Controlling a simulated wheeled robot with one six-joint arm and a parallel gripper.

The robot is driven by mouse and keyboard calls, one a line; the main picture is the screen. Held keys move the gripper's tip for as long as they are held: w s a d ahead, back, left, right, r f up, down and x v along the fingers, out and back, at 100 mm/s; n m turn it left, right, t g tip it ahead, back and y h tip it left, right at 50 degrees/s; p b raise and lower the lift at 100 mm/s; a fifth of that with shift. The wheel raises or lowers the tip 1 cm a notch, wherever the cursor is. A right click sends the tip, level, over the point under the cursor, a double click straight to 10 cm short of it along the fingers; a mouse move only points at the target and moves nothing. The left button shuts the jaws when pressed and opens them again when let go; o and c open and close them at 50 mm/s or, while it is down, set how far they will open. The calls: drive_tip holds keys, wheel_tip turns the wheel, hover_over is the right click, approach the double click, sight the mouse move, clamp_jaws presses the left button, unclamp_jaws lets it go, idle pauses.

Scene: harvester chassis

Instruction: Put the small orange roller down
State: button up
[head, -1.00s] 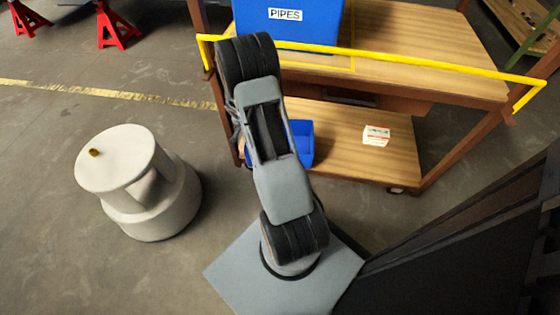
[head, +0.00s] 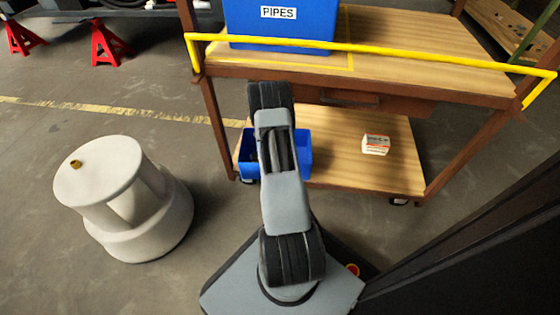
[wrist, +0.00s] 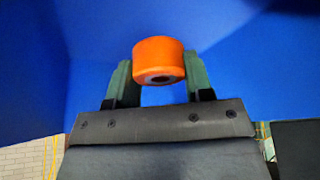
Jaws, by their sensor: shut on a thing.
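The small orange roller (wrist: 158,55) is held between the two greenish fingers of my gripper (wrist: 159,72) in the wrist view. A dark hole shows in its lower face. Blue surfaces fill the view behind it, with a corner at the left; I cannot tell how far they are or whether the roller touches them. In the head view the gripper and the roller are hidden behind my arm. The arm stands in front of a small blue bin (head: 303,160) on the cart's lower shelf and partly hides it.
A wooden cart has a lower shelf (head: 345,165) and a top (head: 420,60) with a yellow rail (head: 370,52). A blue PIPES bin (head: 280,32) stands on the top. A small white box (head: 376,145) lies on the lower shelf. A white step stool (head: 140,200) stands at left.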

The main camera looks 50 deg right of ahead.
drive_tip(key=shift+f+b, duration=0.7)
drive_tip(key=shift+f, duration=1.15)
drive_tip(key=shift+f, duration=0.15)
drive_tip(key=o, duration=1)
